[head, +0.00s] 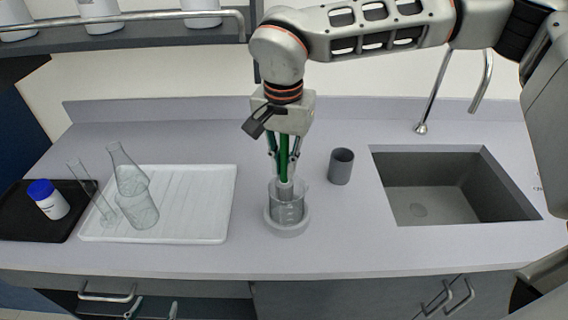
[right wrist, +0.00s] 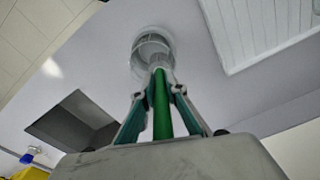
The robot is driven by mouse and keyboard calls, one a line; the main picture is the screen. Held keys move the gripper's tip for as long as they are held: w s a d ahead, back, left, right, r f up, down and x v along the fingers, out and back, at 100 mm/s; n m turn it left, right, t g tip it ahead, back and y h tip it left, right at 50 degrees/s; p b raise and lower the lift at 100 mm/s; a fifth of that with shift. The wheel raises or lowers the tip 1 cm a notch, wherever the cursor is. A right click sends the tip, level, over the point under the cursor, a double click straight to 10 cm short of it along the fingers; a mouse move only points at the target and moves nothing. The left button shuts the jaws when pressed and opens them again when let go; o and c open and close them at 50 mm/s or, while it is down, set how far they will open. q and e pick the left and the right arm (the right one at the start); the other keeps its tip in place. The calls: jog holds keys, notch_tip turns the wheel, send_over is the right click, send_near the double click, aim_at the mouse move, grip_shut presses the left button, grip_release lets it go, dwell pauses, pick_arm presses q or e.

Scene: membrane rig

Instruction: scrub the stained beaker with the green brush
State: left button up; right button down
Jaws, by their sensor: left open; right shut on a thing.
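My right gripper (head: 283,165) comes down from above and is shut on the green brush (head: 284,143), which stands upright. The brush's pale lower end reaches into the mouth of the clear beaker (head: 290,211). The beaker stands upright in a round light-grey holder (head: 287,231). In the right wrist view the fingers (right wrist: 158,95) close on the green handle (right wrist: 162,112), with the beaker (right wrist: 152,50) beyond. I cannot make out the stain. My left gripper (head: 153,309) shows only its fingertips at the bottom edge, apart and empty, in front of the counter.
A white ridged tray (head: 205,205) at left holds clear glassware, including a flask (head: 130,180). A grey cup (head: 341,166) and the sink (head: 450,190) are at right. A shelf with a rail (head: 150,17) hangs above.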

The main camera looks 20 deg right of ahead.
aim_at(284, 181)
jog(key=shift+f+b, duration=1)
jog(key=shift+f, duration=0.75)
jog(key=shift+s+f, duration=0.2)
jog(key=shift+f, duration=0.15)
jog(key=shift+w, duration=0.2)
jog(key=shift+s+r, duration=0.3)
jog(key=shift+s, duration=0.4)
jog(key=shift+a, duration=0.3)
jog(key=shift+s+a, duration=0.1)
jog(key=shift+a, duration=0.25)
jog(key=shift+a, duration=0.15)
